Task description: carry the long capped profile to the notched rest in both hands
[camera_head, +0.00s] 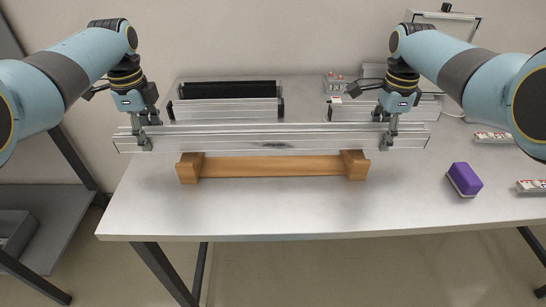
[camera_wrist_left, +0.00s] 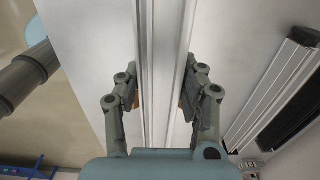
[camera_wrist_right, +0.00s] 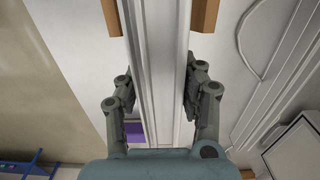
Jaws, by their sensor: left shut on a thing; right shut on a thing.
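The long silver profile (camera_head: 270,138) spans level across the head view, held at both ends. My left gripper (camera_head: 145,142) is shut on it near its left end; the left wrist view shows the fingers on both sides of the profile (camera_wrist_left: 163,60). My right gripper (camera_head: 389,138) is shut on it near its right end, and the right wrist view shows the profile (camera_wrist_right: 160,60) between the fingers. The wooden notched rest (camera_head: 270,167) stands on the table just in front of and below the profile. Its notches are partly hidden by the profile.
Behind the profile lie a frame with a black bar (camera_head: 228,90) and more silver profiles (camera_head: 350,112). A purple block (camera_head: 465,178) and red-and-white packs (camera_head: 530,186) are on the right of the table (camera_head: 260,215). The table's front is clear.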

